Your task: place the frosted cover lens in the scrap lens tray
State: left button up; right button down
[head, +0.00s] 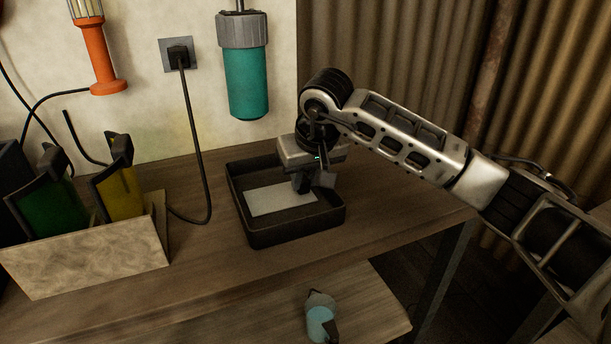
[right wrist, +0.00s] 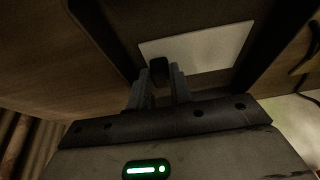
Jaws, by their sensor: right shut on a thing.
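The frosted cover lens (head: 280,201) is a pale, flat rectangle inside the dark tray (head: 300,236), which I take to be the scrap lens tray. The lens lies flat, low within the tray walls; I cannot tell whether it touches the floor. My right gripper (head: 303,187) points down into the tray at the lens's right end. In the right wrist view my fingers (right wrist: 158,88) are shut on a small dark tab at the edge of the lens (right wrist: 200,50). My left gripper is not in view.
A pale holder (head: 95,265) with green and yellow plates stands at the left on the bench. A teal canister (head: 246,80) hangs on the wall behind the tray. A cable runs from a wall socket (head: 177,55).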

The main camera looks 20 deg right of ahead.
jog(key=c, duration=1.3)
grip_release()
jog(key=shift+o, duration=0.2)
jog(key=shift+r, duration=0.35)
jog(key=v, duration=1.1)
jog(key=shift+s+r, duration=0.2)
jog(key=shift+s, duration=0.05)
